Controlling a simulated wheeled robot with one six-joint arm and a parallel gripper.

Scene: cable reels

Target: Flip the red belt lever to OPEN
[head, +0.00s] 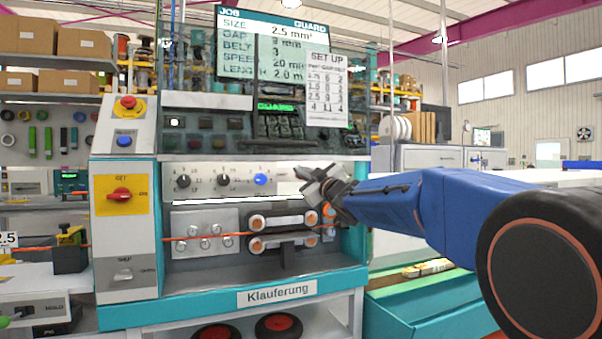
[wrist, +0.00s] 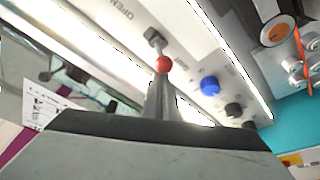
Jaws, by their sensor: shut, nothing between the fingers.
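The belt lever shows in the wrist view as a red ball knob (wrist: 163,65) on a short stem from a dark hexagonal base (wrist: 153,38) on the white panel. The word OPEN (wrist: 124,9) is printed to the upper left of the base. The knob points toward my gripper, away from that word. My gripper (wrist: 162,83) is shut and empty, its fingertips right at the knob; I cannot tell whether they touch. In the head view my gripper (head: 308,184) is at the right end of the knob panel and hides the lever.
A blue knob (wrist: 210,86) and dark knobs sit along the same panel. Below it are belt rollers (head: 283,230) with an orange cable (head: 220,238). A dark guard pane (head: 255,125) overhangs the panel. A red switch (head: 121,195) is at the left.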

